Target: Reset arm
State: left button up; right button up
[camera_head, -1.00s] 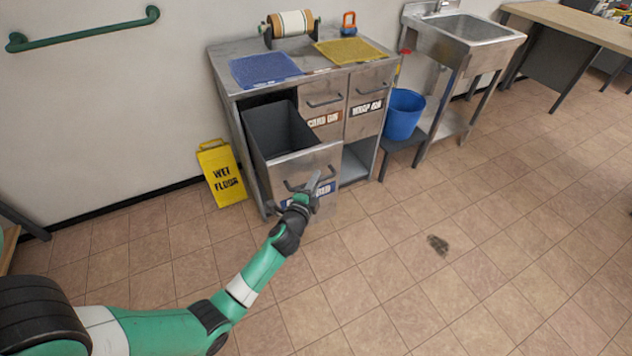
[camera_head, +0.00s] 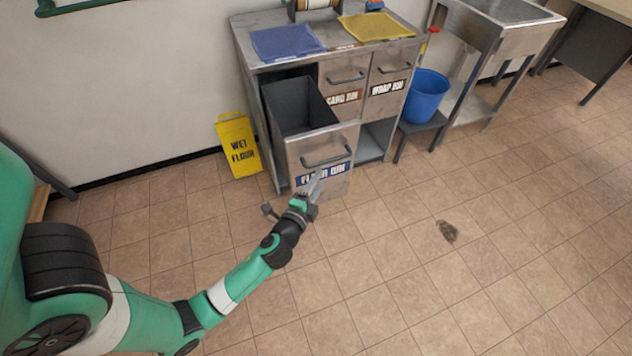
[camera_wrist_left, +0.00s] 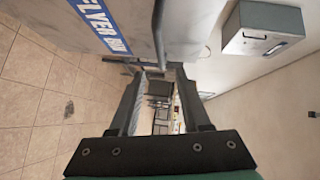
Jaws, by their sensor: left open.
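My left arm comes in from the left, with its green and black wrist near the open drawer. My left gripper (camera_head: 315,188) is open and empty, just in front of and below the handle (camera_head: 327,157) of the flyer bin drawer (camera_head: 303,155). The fingertips overlap the blue label in the head view. In the left wrist view, the open jaws (camera_wrist_left: 160,88) have nothing between them. The handle (camera_wrist_left: 158,32) runs close by the fingertips and appears apart from them, beside the blue flyer bin label (camera_wrist_left: 97,20). My right gripper is in neither view.
The drawer is pulled out from a metal cabinet (camera_head: 255,45) with card and wrap bins. A yellow wet floor sign (camera_head: 238,147) stands to its left. A blue bucket (camera_head: 426,96) is to its right. The tiled floor (camera_head: 400,280) is mostly clear, with a dark stain.

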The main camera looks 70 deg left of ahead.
pick_arm(q)
jog(key=shift+s+d+r, duration=0.1)
jog(key=shift+s+d, duration=0.2)
dwell(0.4)
